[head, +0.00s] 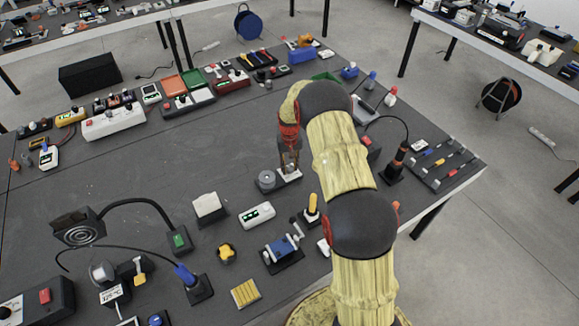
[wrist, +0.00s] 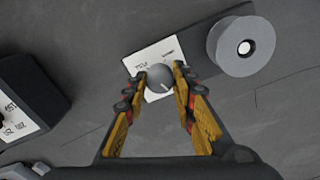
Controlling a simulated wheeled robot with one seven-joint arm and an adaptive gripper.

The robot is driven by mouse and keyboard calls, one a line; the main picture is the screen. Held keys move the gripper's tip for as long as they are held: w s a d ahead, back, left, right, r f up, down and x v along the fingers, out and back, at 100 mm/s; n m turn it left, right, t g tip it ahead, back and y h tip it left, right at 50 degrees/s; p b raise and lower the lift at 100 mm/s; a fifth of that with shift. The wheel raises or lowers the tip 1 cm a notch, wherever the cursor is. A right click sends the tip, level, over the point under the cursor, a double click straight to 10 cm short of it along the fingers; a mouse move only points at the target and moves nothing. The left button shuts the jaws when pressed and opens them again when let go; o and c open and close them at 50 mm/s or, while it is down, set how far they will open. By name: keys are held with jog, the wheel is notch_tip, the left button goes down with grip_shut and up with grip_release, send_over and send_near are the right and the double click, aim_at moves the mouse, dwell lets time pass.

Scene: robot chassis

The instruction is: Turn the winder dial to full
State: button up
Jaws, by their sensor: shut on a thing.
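The winder dial (wrist: 159,76) is a small round grey knob with a pale pointer line, on a white labelled plate (wrist: 143,61) at one end of a dark base. A grey spool (wrist: 229,46) with a white centre sits at the other end of that base. My gripper (wrist: 161,82) has its fingertips on both sides of the dial and is shut on it. In the head view my gripper (head: 289,168) is over the plate, and the spool (head: 267,179) is to its left. The dial is hidden there. The label text is too small to read fully.
The dark table (head: 120,180) carries many devices. A white box with a green display (head: 256,214), a white rocker block (head: 208,207) and a yellow-handled lever (head: 313,207) stand nearer me. A dark box (wrist: 28,100) is at the wrist view's left. The tabletop left of the spool is clear.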

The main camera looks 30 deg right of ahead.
jog(key=m, duration=0.4)
jog(key=shift+m, duration=0.3)
jog(key=m, duration=0.3)
jog(key=shift+m, duration=0.4)
jog(key=m, duration=1)
jog(key=shift+m, duration=0.4)
jog(key=m, duration=0.4)
jog(key=shift+m, duration=0.3)
jog(key=m, duration=0.4)
jog(key=shift+m, duration=1.9)
